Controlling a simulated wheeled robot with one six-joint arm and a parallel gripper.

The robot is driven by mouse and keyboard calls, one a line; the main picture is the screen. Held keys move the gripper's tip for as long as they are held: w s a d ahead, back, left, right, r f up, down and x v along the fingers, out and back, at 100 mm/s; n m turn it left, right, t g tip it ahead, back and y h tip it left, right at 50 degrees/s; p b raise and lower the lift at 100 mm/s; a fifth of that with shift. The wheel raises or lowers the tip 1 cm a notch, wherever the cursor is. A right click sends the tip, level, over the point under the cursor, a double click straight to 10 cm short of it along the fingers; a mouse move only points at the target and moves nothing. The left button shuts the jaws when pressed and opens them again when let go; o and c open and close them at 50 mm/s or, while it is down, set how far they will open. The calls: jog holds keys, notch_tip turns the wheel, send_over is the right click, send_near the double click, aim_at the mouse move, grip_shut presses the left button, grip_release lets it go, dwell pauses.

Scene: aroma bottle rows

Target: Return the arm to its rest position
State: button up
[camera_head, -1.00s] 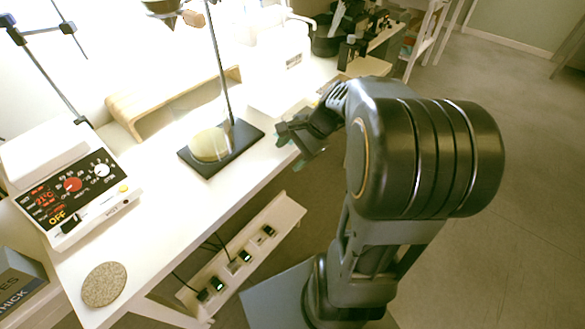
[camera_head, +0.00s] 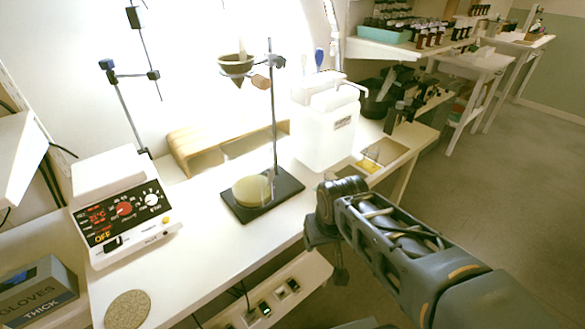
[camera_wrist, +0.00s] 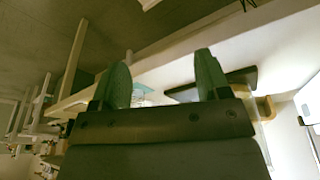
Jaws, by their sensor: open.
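My gripper (camera_wrist: 163,80) shows in the wrist view with its two green-tinted fingers spread apart and nothing between them. In the head view my arm (camera_head: 390,240) comes in from the lower right and reaches to the front edge of the white bench (camera_head: 200,235). The fingers are mostly hidden there behind my wrist. The gripper is off to the right of the black stand base (camera_head: 285,188), clear of the things on the bench.
A ring stand with a funnel (camera_head: 237,66) and a dish (camera_head: 250,190), a white jug (camera_head: 325,130), a hotplate (camera_head: 125,210) and a round cork mat (camera_head: 128,308) stand on the bench. A gloves box (camera_head: 40,290) is at lower left. Open floor (camera_head: 480,190) lies at right.

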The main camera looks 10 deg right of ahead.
notch_tip(320, 180, up, 21)
jog(key=p, duration=1.9)
jog(key=shift+s+a+t, duration=0.25)
jog(key=shift+a+t, duration=0.05)
jog(key=shift+a, duration=0.05)
jog(key=shift+f, duration=0.1)
jog(key=shift+d, duration=0.15)
